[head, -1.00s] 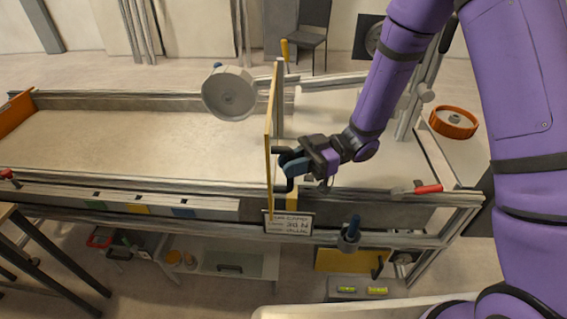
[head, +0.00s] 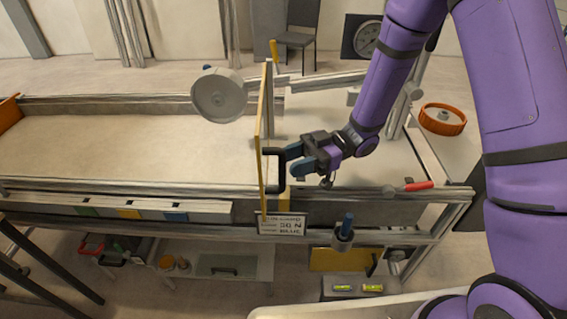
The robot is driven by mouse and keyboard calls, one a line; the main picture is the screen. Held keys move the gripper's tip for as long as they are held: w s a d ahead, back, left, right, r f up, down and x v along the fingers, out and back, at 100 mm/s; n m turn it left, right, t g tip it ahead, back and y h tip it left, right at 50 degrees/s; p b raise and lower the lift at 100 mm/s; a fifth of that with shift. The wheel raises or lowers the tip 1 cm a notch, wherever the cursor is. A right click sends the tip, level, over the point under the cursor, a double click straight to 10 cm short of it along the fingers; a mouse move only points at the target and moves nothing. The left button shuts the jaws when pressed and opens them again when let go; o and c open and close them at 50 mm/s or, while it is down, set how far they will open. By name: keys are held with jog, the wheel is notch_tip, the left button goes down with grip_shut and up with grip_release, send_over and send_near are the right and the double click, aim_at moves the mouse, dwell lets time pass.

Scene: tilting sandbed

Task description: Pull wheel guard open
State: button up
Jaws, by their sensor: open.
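The wheel guard (head: 263,135) is a thin yellow-edged panel seen almost edge-on, standing upright across the sandbed frame. A black handle (head: 281,171) sticks out from its right side. My gripper (head: 291,162) is open, with its blue fingertips at the handle; I cannot tell whether the handle is between the fingers. A pale grey wheel (head: 219,95) is left of the guard, above the sand. A sign (head: 282,224) with "30 N" and "BLUE" is on the front rail below the guard.
The sandbed (head: 120,145) stretches left with clear sand. A red-handled lever (head: 417,186) lies on the front rail at right. A blue-handled tool (head: 347,226) stands in a holder below. An orange ring (head: 443,118) is at far right, a gauge (head: 366,38) behind.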

jog(key=v, duration=0.8)
